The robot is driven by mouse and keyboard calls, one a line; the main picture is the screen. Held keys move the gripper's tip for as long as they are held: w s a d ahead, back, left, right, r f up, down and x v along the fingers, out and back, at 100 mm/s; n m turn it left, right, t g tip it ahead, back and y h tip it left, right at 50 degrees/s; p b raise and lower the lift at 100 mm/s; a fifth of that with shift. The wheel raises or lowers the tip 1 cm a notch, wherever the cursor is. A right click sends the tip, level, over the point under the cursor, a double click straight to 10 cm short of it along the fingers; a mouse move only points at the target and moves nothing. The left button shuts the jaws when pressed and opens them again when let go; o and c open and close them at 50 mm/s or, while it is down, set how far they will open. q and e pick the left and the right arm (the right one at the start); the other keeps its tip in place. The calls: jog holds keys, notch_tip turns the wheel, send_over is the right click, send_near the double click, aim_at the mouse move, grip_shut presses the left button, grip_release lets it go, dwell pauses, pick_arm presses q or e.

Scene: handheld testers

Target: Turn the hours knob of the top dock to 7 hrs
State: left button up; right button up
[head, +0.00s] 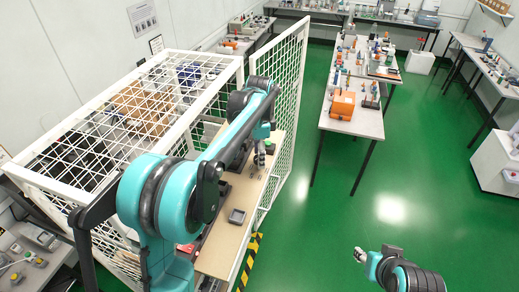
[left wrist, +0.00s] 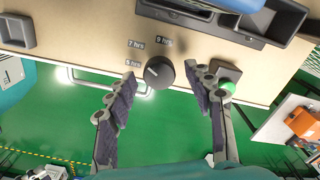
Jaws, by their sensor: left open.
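The hours knob (left wrist: 158,73) is a dark round dial on the edge of a beige dock board (left wrist: 95,40), with small labels reading 5, 7 and 9 hrs around it. A small light mark shows on its face, but I cannot tell exactly which label it points to. My left gripper (left wrist: 170,84) is open, its two fingers on either side of the knob in the left wrist view; contact is not visible. In the head view my left gripper (head: 260,160) hangs over the beige board (head: 215,262). My right gripper (head: 361,255) is at the lower right, away from the dock.
A grey block with a green button (left wrist: 228,88) sits close to the right finger. A dark cradle (left wrist: 245,32) and a small grey tray (left wrist: 14,33) are on the board.

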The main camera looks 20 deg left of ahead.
pick_arm(q)
notch_tip(320, 180, up, 12)
dwell(0.4)
jog(key=shift+f, duration=0.15)
